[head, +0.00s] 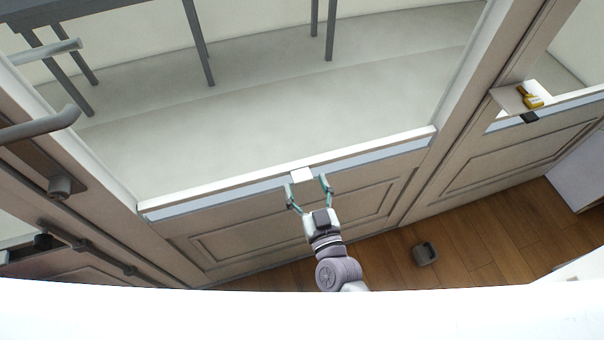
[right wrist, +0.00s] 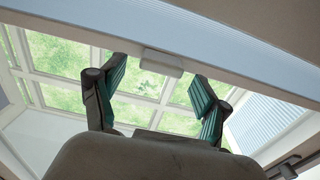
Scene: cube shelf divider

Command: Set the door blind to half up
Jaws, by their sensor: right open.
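The door blind (head: 225,200) shows in the head view as a narrow pale-blue band under a white rail (head: 380,147), low across the glass of the door. In the right wrist view the blind (right wrist: 235,45) is pleated, and its rail carries a small pale tab (right wrist: 162,63). The tab also shows in the head view (head: 302,174). My right gripper (head: 306,183) is open, with its teal-padded fingertips on either side of the tab. In the right wrist view (right wrist: 158,72) the tab lies near the gap between the fingers; contact cannot be told. My left gripper is out of view.
Grey door handles (head: 45,128) stick out at the left. A ledge at the right holds a yellow object (head: 530,97). A small dark block (head: 425,254) lies on the wooden floor (head: 500,240). Beyond the glass stands a grey-legged table (head: 200,45).

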